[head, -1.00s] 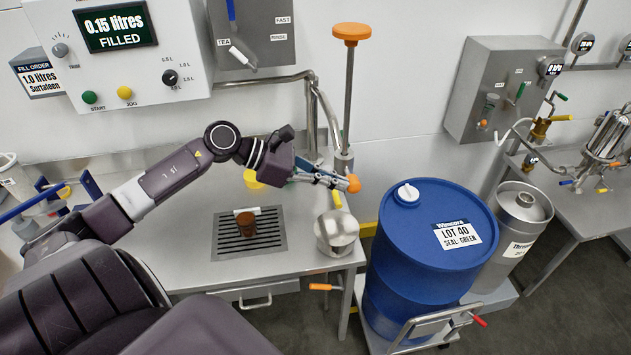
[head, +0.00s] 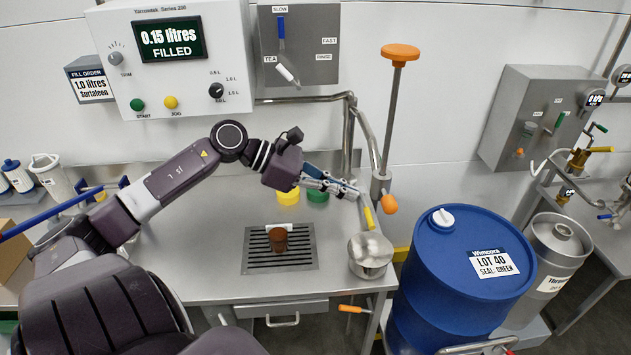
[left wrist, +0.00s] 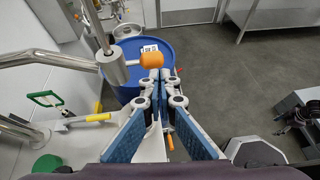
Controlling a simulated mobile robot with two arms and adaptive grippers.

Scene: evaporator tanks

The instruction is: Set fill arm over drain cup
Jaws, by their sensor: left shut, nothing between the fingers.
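The fill arm seems to be the steel pipe (head: 364,124) that bends down to a vertical fitting (head: 380,184) with an orange knob (head: 390,204). The knob also shows in the left wrist view (left wrist: 151,60). A small brown cup (head: 278,238), apparently the drain cup, stands on the slotted drain grate (head: 311,262). My left gripper (head: 358,192) is shut and empty, left of the knob, with a gap in the head view. In the left wrist view its fingertips (left wrist: 160,74) lie just below the knob; contact cannot be told. My right gripper is not in view.
A round steel vessel (head: 370,254) stands right of the grate, below the fitting. A blue drum (head: 465,262) stands beyond the bench's right edge. A tall rod with an orange top (head: 400,52) rises above the fitting. Yellow (head: 289,197) and green (head: 318,196) pieces lie behind the grate.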

